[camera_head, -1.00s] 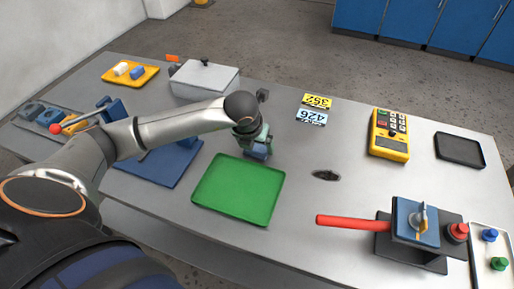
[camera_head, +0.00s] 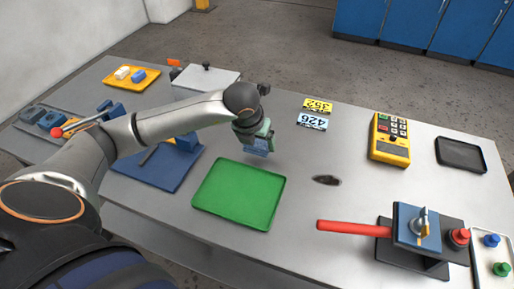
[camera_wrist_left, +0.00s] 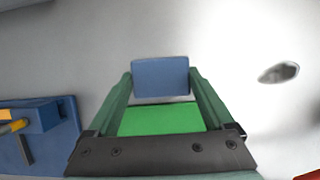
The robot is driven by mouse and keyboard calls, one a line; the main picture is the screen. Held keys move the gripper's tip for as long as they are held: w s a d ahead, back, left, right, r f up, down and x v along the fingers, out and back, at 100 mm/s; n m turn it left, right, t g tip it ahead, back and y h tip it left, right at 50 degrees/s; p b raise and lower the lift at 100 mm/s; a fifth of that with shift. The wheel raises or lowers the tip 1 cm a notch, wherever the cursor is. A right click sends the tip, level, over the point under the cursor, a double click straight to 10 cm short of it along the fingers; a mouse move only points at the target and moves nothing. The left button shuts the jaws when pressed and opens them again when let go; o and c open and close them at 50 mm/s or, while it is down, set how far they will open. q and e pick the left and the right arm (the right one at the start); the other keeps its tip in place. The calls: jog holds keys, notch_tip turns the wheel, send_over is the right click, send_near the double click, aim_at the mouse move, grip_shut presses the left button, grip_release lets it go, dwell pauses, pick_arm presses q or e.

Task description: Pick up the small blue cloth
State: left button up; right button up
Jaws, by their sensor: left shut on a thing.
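My left gripper (camera_head: 257,146) points down above the grey table, behind the upper right corner of the green tray (camera_head: 237,193). It is shut on the small blue cloth (camera_head: 256,153), which shows as a folded blue block just below the fingers. In the left wrist view, the cloth (camera_wrist_left: 160,77) sits between the tips of the green fingers (camera_wrist_left: 160,84), with the green tray (camera_wrist_left: 160,120) beyond. My right gripper is not in view.
A blue board (camera_head: 160,170) is at left, and a valve with a red handle (camera_head: 353,228) at front right. Number plates (camera_head: 312,120) and a yellow control box (camera_head: 390,138) stand farther back.

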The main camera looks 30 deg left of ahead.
pick_arm(q)
jog(key=s+d+r, duration=0.8)
jog(key=s+r, duration=0.2)
jog(key=s, duration=0.1)
jog(key=shift+d, duration=0.35)
jog(key=o, duration=0.8)
jog(key=shift+c, duration=0.2)
jog(key=c, duration=0.6)
jog(key=shift+w+f, duration=0.1)
